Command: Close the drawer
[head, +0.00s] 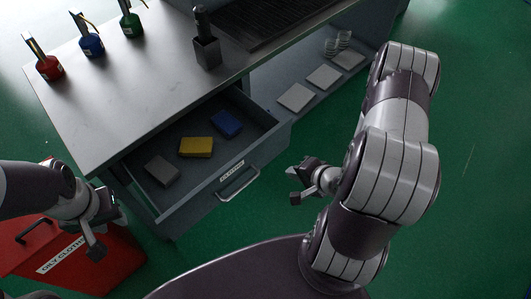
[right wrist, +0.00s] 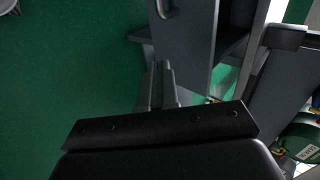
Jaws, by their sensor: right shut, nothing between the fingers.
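The drawer (head: 205,205) of the grey workbench is pulled out, with a metal bar handle (head: 238,184) and a white label on its front. Inside lie a grey block (head: 162,171), a yellow block (head: 195,147) and a blue block (head: 226,123). My right gripper (head: 294,196) is to the right of the handle, apart from it. In the right wrist view its shut, empty fingers (right wrist: 158,82) point toward the drawer front (right wrist: 187,42), with part of the handle (right wrist: 166,8) at the top. My left gripper (head: 95,249) is left of the drawer, above a red bin; its fingers are unclear.
The red bin (head: 125,262), labelled "OILY CLOTHS", stands left of the drawer. Red, blue and green cans and a dark holder (head: 207,53) stand on the worktop (head: 140,85). White pads lie on a lower shelf to the right. Green floor is free in front of the drawer.

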